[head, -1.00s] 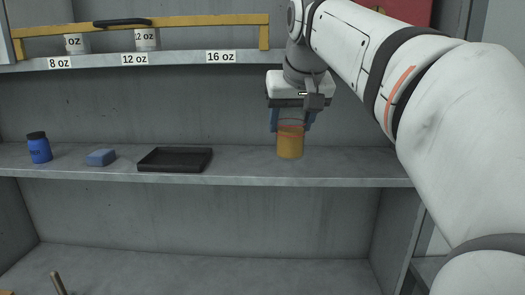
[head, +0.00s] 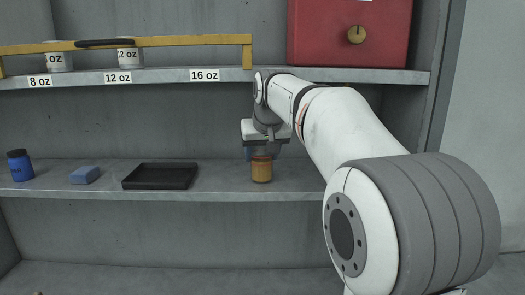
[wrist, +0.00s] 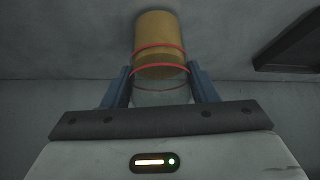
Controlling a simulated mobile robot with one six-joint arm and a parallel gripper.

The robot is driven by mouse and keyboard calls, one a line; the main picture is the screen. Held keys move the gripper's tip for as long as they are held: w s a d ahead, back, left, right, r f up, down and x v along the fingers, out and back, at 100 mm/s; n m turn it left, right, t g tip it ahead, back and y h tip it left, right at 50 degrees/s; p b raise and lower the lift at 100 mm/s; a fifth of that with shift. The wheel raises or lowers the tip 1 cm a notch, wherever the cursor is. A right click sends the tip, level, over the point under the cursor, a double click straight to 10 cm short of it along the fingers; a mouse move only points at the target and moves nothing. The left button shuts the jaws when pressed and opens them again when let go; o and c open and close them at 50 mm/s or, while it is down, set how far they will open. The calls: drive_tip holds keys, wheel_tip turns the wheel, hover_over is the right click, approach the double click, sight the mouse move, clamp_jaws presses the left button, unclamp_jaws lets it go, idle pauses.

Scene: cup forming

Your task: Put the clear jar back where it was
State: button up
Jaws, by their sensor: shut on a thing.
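The clear jar (head: 262,171) has amber contents and is over the middle shelf, right of the black tray. My gripper (head: 261,154) is above it with its fingers pointing down, shut on the jar. In the wrist view the jar (wrist: 160,45) is between the two blue fingers (wrist: 161,88). Its amber part is at the far end, its clear part is between the fingers, and red bands ring it. The jar looks upright and low over the shelf; I cannot tell whether its base touches.
The middle shelf (head: 225,182) also holds the black tray (head: 160,177), a blue sponge (head: 85,174) and a blue bottle (head: 20,166). Above, a labelled shelf (head: 300,76) holds two cups behind a yellow bar and a red box (head: 350,30). The shelf between tray and jar is clear.

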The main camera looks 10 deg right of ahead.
drive_tip(key=shift+s+r, duration=0.1)
drive_tip(key=shift+s, duration=0.05)
drive_tip(key=shift+f, duration=0.2)
drive_tip(key=o, duration=1.1)
drive_tip(key=shift+o, duration=0.2)
drive_tip(key=shift+s+r, duration=0.1)
drive_tip(key=shift+r, duration=0.35)
drive_tip(key=v, duration=0.7)
drive_tip(key=s+f+g, duration=0.3)
drive_tip(key=s+f, duration=2.5)
drive_tip(key=f, duration=0.1)
drive_tip(key=shift+d+b, duration=0.2)
drive_tip(key=shift+b, duration=0.1)
